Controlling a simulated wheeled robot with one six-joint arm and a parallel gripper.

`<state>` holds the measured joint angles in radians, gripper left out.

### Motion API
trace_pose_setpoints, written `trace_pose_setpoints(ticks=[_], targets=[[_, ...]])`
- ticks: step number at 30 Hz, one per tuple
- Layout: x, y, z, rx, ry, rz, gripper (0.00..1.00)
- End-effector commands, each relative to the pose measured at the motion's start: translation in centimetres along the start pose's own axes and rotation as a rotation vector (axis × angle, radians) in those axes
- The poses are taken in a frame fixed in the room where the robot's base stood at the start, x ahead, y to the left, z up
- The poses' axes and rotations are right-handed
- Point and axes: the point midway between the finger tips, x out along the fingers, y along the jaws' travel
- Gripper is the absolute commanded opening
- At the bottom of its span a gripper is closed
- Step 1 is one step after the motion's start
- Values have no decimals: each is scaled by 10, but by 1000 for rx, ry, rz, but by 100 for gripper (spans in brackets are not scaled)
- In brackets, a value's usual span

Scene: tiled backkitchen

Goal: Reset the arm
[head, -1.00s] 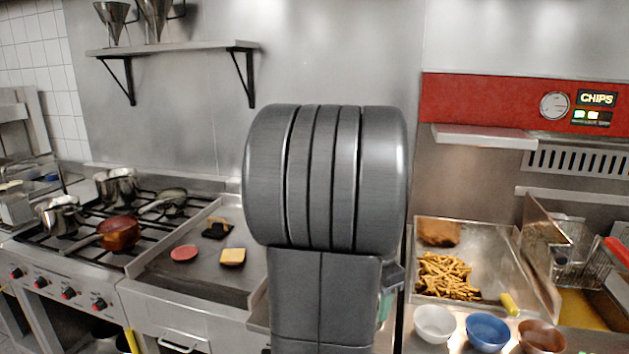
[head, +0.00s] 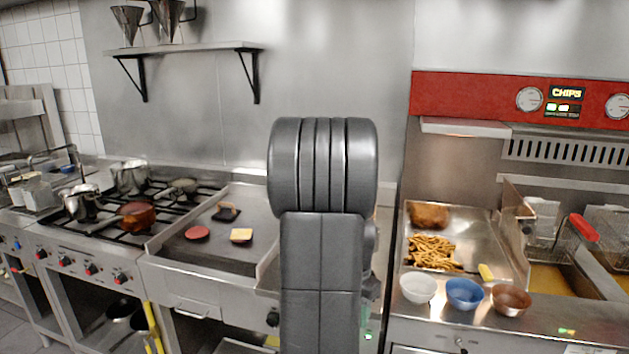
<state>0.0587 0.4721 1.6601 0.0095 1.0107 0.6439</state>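My arm stands upright and folded in the middle of the head view, in front of the counter between the griddle and the chip station. Its dark grey links hide what lies behind them. My gripper cannot be seen in this view, so I cannot tell whether it holds anything.
A griddle (head: 215,260) at left bears a red patty (head: 197,233) and a cheese-topped piece (head: 241,235). A stove with pots (head: 137,215) stands further left. At right are a tray of fries (head: 432,250), a white bowl (head: 418,288), a blue bowl (head: 465,294), a brown bowl (head: 510,299) and fryer baskets (head: 541,226).

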Motion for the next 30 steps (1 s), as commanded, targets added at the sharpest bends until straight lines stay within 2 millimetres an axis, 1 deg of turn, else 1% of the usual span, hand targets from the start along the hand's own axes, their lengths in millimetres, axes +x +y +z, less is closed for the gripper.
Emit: trace_pose_setpoints(ticks=[1, 6, 12, 18, 30], targets=[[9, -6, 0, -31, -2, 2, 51], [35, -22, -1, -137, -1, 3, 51], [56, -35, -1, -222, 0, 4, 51], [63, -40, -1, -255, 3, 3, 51], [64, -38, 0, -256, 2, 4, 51]])
